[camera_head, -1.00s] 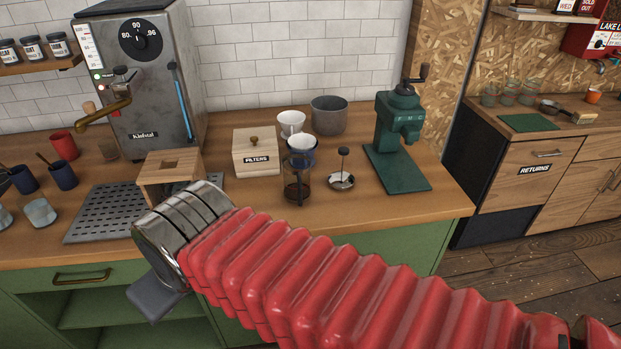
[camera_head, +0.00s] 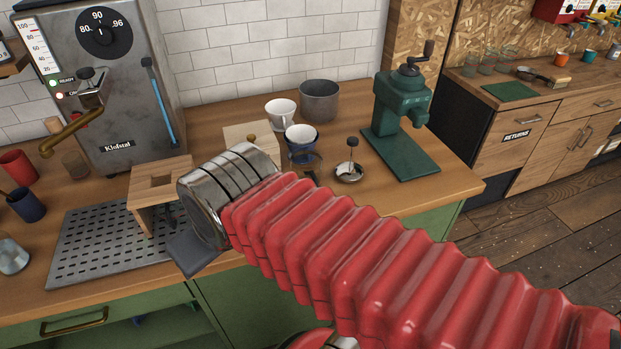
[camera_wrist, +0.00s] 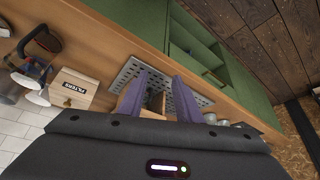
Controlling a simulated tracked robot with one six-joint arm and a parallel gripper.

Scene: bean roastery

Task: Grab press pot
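The press pot (camera_head: 304,162) is a glass jug with a dark handle on the counter. In the head view my arm hides its lower part. A jug with a dark handle and brown contents, seemingly the press pot (camera_wrist: 41,47), shows at the upper left of the wrist view. A plunger lid (camera_head: 350,171) with an upright rod stands on the counter to its right. My gripper (camera_wrist: 160,76) is open, its two fingers apart over the drip tray and wooden stand, away from the pot. In the head view only one grey finger (camera_head: 193,254) shows clearly.
The wooden stand (camera_head: 150,200) and perforated drip tray (camera_head: 90,250) are beside my gripper. The filters box (camera_wrist: 72,92) lies between gripper and pot.

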